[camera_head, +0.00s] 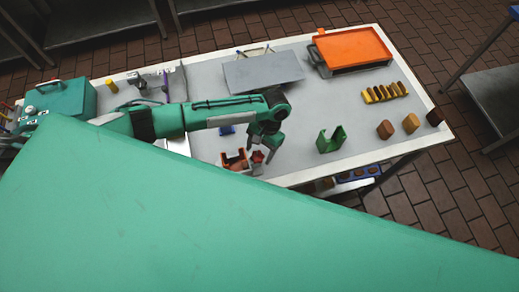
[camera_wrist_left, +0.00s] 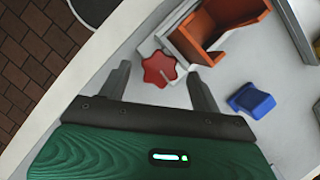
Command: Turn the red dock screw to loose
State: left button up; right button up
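The red dock screw (camera_wrist_left: 159,69) is a star-shaped red knob at the corner of an orange-brown dock (camera_wrist_left: 220,25) with a pale base. In the head view the screw (camera_head: 257,157) sits at the dock's right side, near the table's front edge. My left gripper (camera_wrist_left: 160,80) is open, with one finger on each side of the screw in the wrist picture and a gap to both. In the head view my left gripper (camera_head: 262,158) hangs down over the screw. I cannot tell whether the fingertips are level with the knob. My right gripper is not in view.
A blue block (camera_wrist_left: 252,101) lies near the dock. A green holder (camera_head: 331,140), brown blocks (camera_head: 385,129) and a yellow rack (camera_head: 385,93) stand to the right. An orange tray (camera_head: 352,48) is at the back right. A large green surface fills the foreground of the head view.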

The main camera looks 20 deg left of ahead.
pick_arm(q)
jog(key=shift+w+r, duration=0.15)
jog(key=shift+r, duration=0.1)
jog(key=b+v, duration=0.4)
jog(key=v, duration=0.9)
jog(key=shift+d, duration=0.1)
